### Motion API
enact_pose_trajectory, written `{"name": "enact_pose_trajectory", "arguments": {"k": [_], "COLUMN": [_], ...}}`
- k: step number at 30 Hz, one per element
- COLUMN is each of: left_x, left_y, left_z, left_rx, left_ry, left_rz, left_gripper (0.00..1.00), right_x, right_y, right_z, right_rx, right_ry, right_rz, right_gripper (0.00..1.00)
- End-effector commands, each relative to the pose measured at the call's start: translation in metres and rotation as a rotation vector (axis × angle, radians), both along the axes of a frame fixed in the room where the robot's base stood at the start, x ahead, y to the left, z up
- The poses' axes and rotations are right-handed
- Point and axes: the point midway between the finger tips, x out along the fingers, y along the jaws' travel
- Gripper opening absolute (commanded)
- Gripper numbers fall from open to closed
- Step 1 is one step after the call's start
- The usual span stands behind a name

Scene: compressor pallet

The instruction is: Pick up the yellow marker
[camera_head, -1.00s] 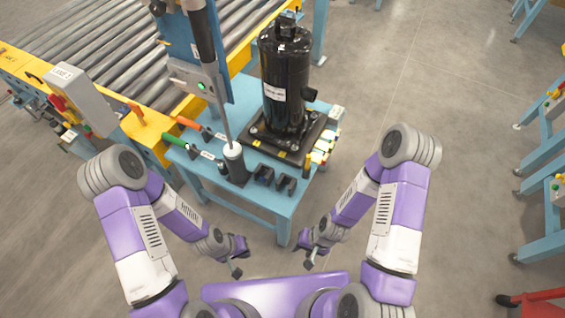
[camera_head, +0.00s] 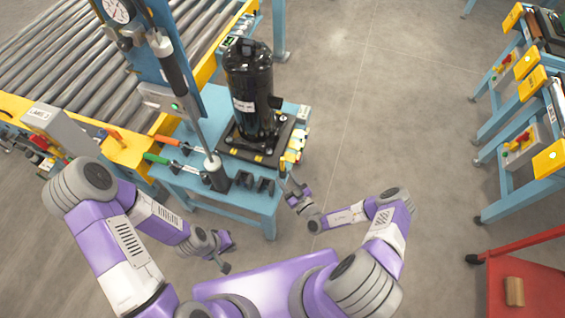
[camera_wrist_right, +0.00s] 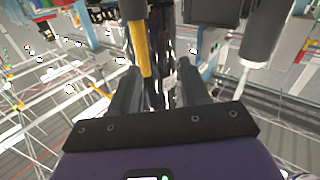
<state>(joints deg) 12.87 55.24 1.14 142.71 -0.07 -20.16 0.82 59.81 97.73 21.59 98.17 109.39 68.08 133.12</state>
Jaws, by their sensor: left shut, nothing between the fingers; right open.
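Small yellow and white items, the yellow marker (camera_head: 291,157) seemingly among them, sit at the right edge of the blue table; they are too small to tell apart surely. In the right wrist view a long yellow shape (camera_wrist_right: 139,46), likely the marker, shows beyond my fingers, nearer the left one. My right gripper (camera_head: 285,177) is open just in front of the table's right corner, close to these items; its fingers (camera_wrist_right: 157,88) also show in the wrist view with nothing clearly held. My left gripper (camera_head: 225,265) is shut and empty, low in front of the table.
A roller conveyor (camera_head: 75,65) stands behind left. A red cart (camera_head: 530,270) is at lower right; floor between is free.

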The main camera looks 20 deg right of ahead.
Motion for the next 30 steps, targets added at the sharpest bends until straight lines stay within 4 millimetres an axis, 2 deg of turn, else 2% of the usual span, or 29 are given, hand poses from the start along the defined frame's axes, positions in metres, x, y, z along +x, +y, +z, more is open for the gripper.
{"name": "enact_pose_trajectory", "arguments": {"k": [1,5,19,23,29,30], "left_x": [0.0,0.0,0.0,0.0,0.0,0.0], "left_y": [0.0,0.0,0.0,0.0,0.0,0.0], "left_z": [0.003,0.002,-0.009,-0.01,-0.009,-0.009], "left_rx": [0.0,0.0,0.0,0.0,0.0,0.0], "left_ry": [0.0,0.0,0.0,0.0,0.0,0.0], "left_rz": [0.0,0.0,0.0,0.0,0.0,0.0], "left_gripper": [0.0,0.0,0.0,0.0,0.0,0.0], "right_x": [0.002,0.012,0.071,0.077,0.077,0.077], "right_y": [-0.011,-0.021,-0.005,-0.004,-0.004,-0.004], "right_z": [-0.001,-0.005,0.0,0.001,0.001,0.001], "right_rx": [0.046,0.1,0.097,0.098,0.097,0.097], "right_ry": [0.016,0.028,0.027,0.028,0.029,0.029], "right_rz": [-0.054,-0.11,-0.107,-0.106,-0.106,-0.106], "right_gripper": [0.46,0.46,0.46,0.46,0.46,0.4]}}
